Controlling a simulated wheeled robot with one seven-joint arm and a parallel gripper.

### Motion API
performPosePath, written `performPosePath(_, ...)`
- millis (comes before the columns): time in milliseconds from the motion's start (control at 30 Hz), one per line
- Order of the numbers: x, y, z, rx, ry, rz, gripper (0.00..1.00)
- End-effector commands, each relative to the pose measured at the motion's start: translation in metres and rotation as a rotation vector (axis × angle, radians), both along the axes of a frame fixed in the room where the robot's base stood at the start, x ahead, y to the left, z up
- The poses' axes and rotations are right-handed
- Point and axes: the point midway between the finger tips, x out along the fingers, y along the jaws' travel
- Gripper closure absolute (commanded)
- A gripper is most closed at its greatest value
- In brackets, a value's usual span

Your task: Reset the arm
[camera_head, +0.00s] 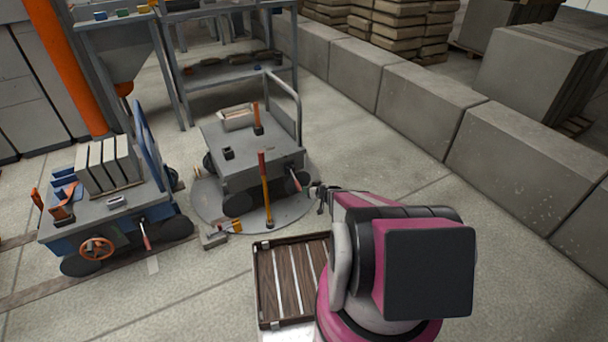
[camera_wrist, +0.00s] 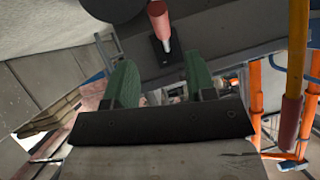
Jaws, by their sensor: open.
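My gripper (camera_head: 321,197) is at the end of my pink and black arm, which reaches forward from the lower right in the head view. It is beside the right front corner of a grey cart (camera_head: 262,171). In the wrist view my gripper (camera_wrist: 160,88) shows two green fingers set apart with nothing between them. Past the fingers is a lever with a pink grip (camera_wrist: 157,20) on a dark surface. In the head view a similar pink-gripped lever (camera_head: 294,183) is on the cart's side, close to the gripper.
A blue cart (camera_head: 75,231) with grey slabs (camera_head: 108,163) stands at left. An orange-handled tool (camera_head: 264,185) stands upright before the grey cart. A wooden panel mould (camera_head: 263,286) lies near my base. Concrete blocks (camera_head: 408,104) line the right; floor between is clear.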

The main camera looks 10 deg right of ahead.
Motion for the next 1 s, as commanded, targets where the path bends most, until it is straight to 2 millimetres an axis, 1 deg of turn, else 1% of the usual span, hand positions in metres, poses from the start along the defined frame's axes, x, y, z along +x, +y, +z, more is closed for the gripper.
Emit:
performPosePath(133,0.0,0.001,0.001,0.001,0.001,0.002,0.49)
performPosePath(233,-0.003,0.006,0.011,0.009,0.009,0.02,0.49)
performPosePath(267,-0.005,0.01,0.017,0.015,0.016,0.029,0.49)
performPosePath(367,-0.013,0.025,0.043,0.039,0.05,0.078,0.49)
performPosePath(467,-0.028,0.045,0.077,0.064,0.118,0.144,0.49)
performPosePath(500,-0.036,0.054,0.09,0.07,0.154,0.17,0.49)
performPosePath(567,-0.048,0.064,0.11,0.077,0.215,0.204,0.49)
performPosePath(600,-0.057,0.071,0.123,0.077,0.26,0.223,0.49)
performPosePath(667,-0.073,0.08,0.142,0.07,0.336,0.245,0.49)
performPosePath(700,-0.084,0.085,0.154,0.06,0.389,0.255,0.49)
performPosePath(833,-0.122,0.092,0.19,0.004,0.573,0.245,0.49)
performPosePath(1000,-0.173,0.086,0.234,-0.121,0.798,0.131,0.49)
